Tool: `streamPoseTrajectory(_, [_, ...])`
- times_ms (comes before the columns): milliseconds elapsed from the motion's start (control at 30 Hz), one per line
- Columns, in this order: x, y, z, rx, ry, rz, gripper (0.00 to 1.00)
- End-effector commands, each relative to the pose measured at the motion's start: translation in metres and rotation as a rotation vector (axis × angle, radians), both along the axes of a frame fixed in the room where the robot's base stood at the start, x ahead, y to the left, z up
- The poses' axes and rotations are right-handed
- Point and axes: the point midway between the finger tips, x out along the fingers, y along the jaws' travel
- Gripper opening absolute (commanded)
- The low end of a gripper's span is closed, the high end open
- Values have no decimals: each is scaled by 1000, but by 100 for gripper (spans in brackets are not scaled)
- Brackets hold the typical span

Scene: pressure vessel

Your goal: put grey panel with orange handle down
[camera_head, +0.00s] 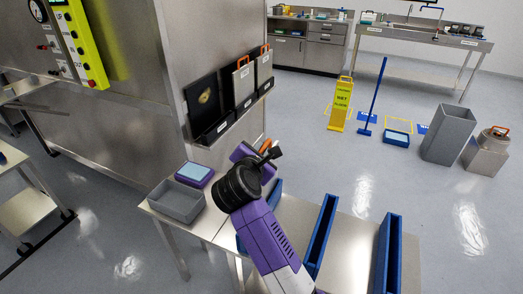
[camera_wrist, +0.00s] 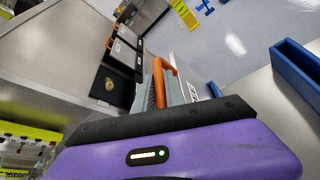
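The grey panel (camera_wrist: 182,92) with its orange handle (camera_wrist: 166,66) shows just beyond my gripper in the wrist view. Its lower part is hidden behind the gripper's black and purple body. A blue slotted holder (camera_wrist: 214,90) is close beside or behind it; I cannot tell whether the panel is in the slot. In the head view, my gripper (camera_head: 256,158) is over the steel table, and a bit of orange handle (camera_head: 265,146) shows right at it. My wrist hides the rest of the panel. The fingertips are hidden, so I cannot tell if they are closed on the handle.
Two blue slotted holders, one middle (camera_head: 321,236) and one right (camera_head: 388,256), stand empty on the table. A grey bin (camera_head: 177,201) and a blue tray (camera_head: 194,174) are at left. Panels with orange handles (camera_head: 243,82) stand in the vessel's wall rack (camera_head: 232,120).

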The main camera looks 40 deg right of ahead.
Motion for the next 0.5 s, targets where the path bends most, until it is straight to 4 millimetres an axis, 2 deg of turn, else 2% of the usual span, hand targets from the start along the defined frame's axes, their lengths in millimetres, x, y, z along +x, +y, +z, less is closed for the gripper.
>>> streamPoseTrajectory(33, [0, 0, 0, 0, 0, 0, 26])
streamPoseTrajectory(100, [0, 0, 0, -1, 1, 0, 34])
streamPoseTrajectory(500, [-2, 4, 4, 0, 1, 2, 34])
